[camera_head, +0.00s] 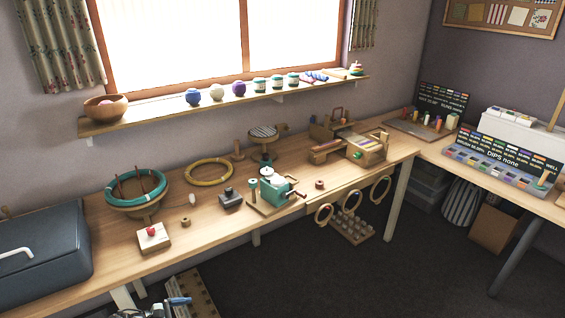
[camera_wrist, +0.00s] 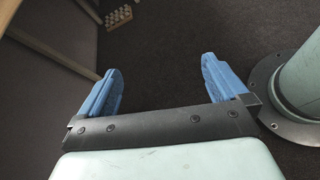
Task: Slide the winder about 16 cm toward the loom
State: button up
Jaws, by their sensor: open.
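The winder, as I take it, is the teal hand-cranked device (camera_head: 274,188) on a small wooden base, standing upright near the front edge of the table. A crank handle sticks out toward its right. The loom (camera_head: 352,148) is a wooden frame with rollers farther right and back on the same table.
A small dark weight-like block (camera_head: 230,199) stands just left of the winder. A small reddish spool (camera_head: 319,184) lies right of it, between winder and loom. Rings (camera_head: 350,199) hang off the table's front edge.

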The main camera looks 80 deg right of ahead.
jog(key=s+a+f+m+t+y, duration=0.1)
jog(key=s+a+f+m+y, duration=0.2)
jog(key=a+f, duration=0.6)
jog(key=s+a+f+m+t+y, duration=0.1)
jog(key=s+a+f+y, duration=0.3)
jog(key=a, duration=0.9)
jog(key=s+a+f+m+t+y, duration=0.15)
jog(key=s+a+f, duration=0.35)
jog(key=a+f, duration=0.5)
jog(key=w+d+r+t+y, duration=0.1)
jog(key=w+d+r+y, duration=0.2)
jog(key=w+d+r, duration=0.6)
jog(key=w+d+r+t, duration=0.1)
jog(key=w+d+r, duration=0.15)
jog(key=d, duration=0.75)
jog(key=w+d+r+t, duration=0.2)
jog(key=d+r, duration=0.2)
jog(key=d, duration=0.6)
notch_tip(320, 180, up, 41)
jog(key=m+t+h, duration=0.5)
jog(key=m+t, duration=0.1)
jog(key=m, duration=0.1)
send_over(283, 191)
jog(key=shift+w+d, duration=0.15)
jog(key=shift+d, duration=0.15)
